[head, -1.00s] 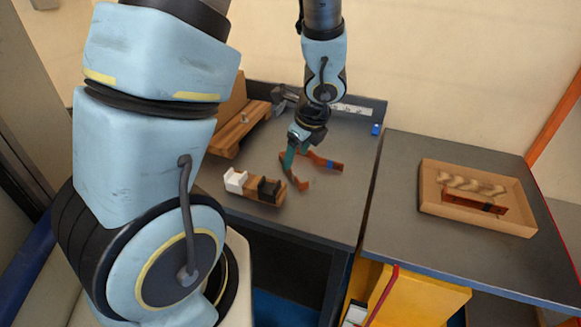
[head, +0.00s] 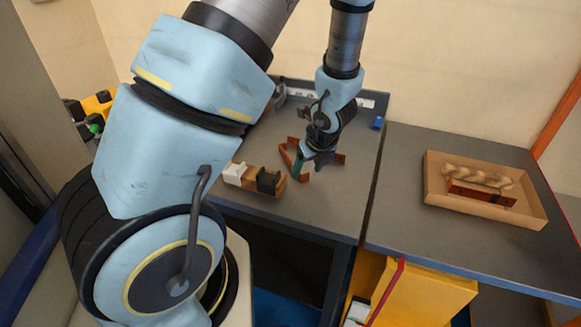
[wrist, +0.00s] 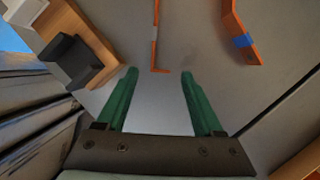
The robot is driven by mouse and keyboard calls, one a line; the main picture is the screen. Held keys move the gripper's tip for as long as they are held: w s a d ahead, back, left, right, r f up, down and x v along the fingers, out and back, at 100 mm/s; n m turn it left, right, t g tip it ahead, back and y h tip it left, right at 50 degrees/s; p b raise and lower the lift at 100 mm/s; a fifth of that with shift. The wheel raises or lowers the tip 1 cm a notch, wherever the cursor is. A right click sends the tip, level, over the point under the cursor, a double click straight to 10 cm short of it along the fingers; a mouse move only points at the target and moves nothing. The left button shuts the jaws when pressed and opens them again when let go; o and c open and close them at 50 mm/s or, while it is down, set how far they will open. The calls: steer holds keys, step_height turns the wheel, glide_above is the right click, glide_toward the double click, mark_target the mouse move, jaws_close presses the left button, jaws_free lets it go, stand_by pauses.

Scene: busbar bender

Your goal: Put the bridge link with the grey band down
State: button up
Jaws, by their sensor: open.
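My gripper (wrist: 155,100) is open, with nothing between its green fingers. In the head view it (head: 298,168) is low over the dark bench. A copper bridge link (wrist: 155,35) lies on the bench just beyond the fingertips in the wrist view, apart from them. It has a small pale band that looks grey. In the head view this link (head: 287,157) shows beside the fingers, partly hidden. A second copper link (wrist: 233,22) with a blue band (wrist: 242,40) lies to its right in the wrist view; in the head view it is partly behind my gripper.
A wooden block (head: 250,187) with a white and a black holder stands left of the links. A cardboard tray (head: 432,185) on the right-hand table holds a braided piece (head: 478,176) and a copper link (head: 480,193) with a dark band. The bench front is clear.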

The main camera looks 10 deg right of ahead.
steer(key=shift+x, duration=1.05)
jaws_close()
steer(key=shift+r, duration=0.1)
stand_by(0.5)
